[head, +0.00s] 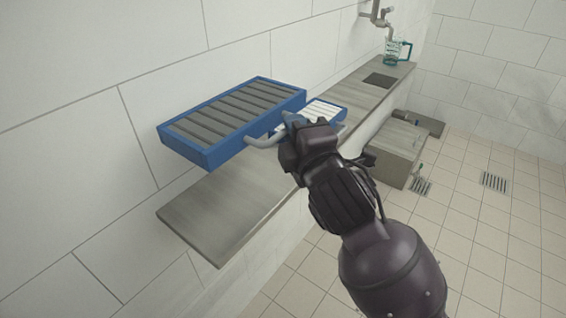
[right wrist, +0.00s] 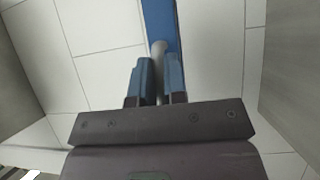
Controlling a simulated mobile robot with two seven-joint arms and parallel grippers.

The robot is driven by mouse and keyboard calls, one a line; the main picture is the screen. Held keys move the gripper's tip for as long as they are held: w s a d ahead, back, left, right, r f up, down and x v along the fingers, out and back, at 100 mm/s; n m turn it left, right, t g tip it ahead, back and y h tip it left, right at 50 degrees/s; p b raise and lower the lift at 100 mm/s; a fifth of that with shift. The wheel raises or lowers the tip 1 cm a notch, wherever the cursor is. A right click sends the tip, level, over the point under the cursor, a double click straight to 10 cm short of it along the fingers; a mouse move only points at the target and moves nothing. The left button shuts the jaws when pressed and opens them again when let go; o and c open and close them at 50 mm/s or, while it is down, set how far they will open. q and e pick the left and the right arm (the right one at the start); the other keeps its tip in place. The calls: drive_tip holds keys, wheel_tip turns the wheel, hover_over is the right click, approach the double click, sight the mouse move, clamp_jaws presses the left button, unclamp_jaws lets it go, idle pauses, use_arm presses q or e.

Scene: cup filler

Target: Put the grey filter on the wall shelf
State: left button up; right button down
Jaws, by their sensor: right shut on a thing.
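The grey filter (head: 232,112) is a blue-framed box with grey slats and a grey bar handle. My right gripper (head: 290,128) is shut on that handle and holds the filter close to the wall, above the near part of the wall shelf (head: 215,213). In the head view a gap shows between the filter and the shelf. In the right wrist view the fingers of my right gripper (right wrist: 157,85) close around the handle, and the filter's blue frame (right wrist: 161,20) lies beyond. My left gripper is in neither view.
A second filter, blue-framed with white slats (head: 318,112), is on the shelf behind my right gripper. Farther along are a dark drain grate (head: 380,80), a teal-handled jug (head: 397,52) and a wall tap (head: 376,14). A grey block (head: 388,150) stands on the tiled floor. The near end of the shelf is bare.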

wheel_tip(320, 180, down, 20)
drive_tip(key=b, duration=0.5)
drive_tip(key=shift+b, duration=0.4)
drive_tip(key=c, duration=1.2)
unclamp_jaws()
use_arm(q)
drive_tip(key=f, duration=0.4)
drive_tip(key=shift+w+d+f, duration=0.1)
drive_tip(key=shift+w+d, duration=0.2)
use_arm(e)
drive_tip(key=shift+o, duration=0.2)
drive_tip(key=shift+r, duration=0.1)
use_arm(q)
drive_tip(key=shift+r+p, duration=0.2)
drive_tip(key=shift+p, duration=0.1)
use_arm(e)
drive_tip(key=v, duration=1.2)
drive_tip(key=shift+s, duration=0.1)
